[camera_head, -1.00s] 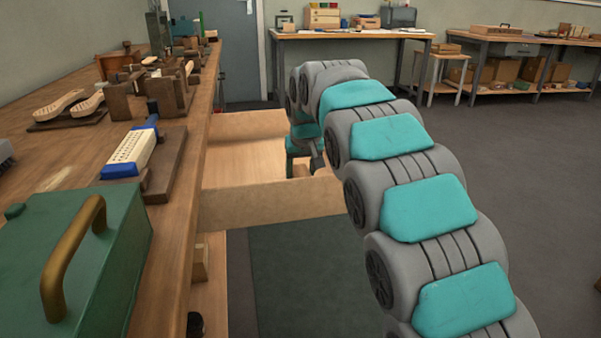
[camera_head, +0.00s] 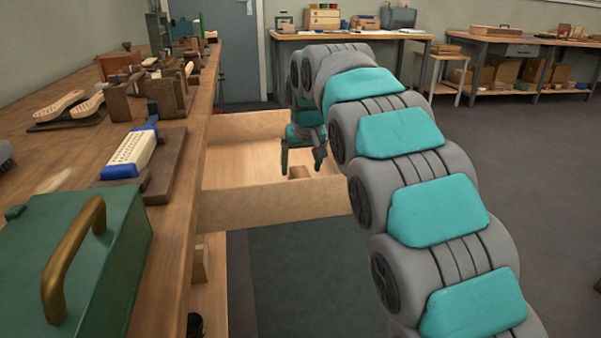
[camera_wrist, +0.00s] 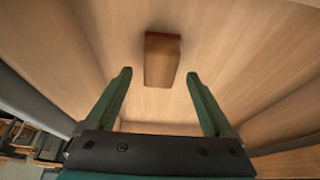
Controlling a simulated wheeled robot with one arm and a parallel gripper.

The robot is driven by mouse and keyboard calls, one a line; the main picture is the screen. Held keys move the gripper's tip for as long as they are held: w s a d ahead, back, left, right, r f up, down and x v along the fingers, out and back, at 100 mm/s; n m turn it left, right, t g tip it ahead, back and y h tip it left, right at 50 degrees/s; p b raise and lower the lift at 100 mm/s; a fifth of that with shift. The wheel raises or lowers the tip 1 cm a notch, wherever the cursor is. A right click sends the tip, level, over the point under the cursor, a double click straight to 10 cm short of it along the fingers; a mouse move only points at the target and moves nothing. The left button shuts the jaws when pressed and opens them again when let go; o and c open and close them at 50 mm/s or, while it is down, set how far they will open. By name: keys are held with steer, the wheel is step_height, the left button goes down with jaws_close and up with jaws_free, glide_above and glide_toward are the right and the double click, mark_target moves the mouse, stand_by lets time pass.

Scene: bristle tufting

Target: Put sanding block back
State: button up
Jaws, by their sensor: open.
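The sanding block (camera_wrist: 162,62) is a small brown wooden block. It lies on the floor of the open drawer (camera_head: 272,202); in the head view the block (camera_head: 299,172) shows just below my gripper. My gripper (camera_head: 303,168) is open and empty, raised a little above the drawer floor. In the wrist view, the two green fingers of my gripper (camera_wrist: 160,80) are spread apart. The block lies beyond the fingertips, between their lines, and apart from both.
The wooden workbench (camera_head: 185,215) runs along the left, with a green metal box (camera_head: 110,255) at its near end. A brush with a blue clamp (camera_head: 133,153) lies on a dark fixture there. The drawer floor around the block is bare.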

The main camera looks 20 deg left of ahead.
steer(key=v, duration=0.8)
steer(key=shift+r, duration=0.35)
steer(key=shift+s+d, duration=0.1)
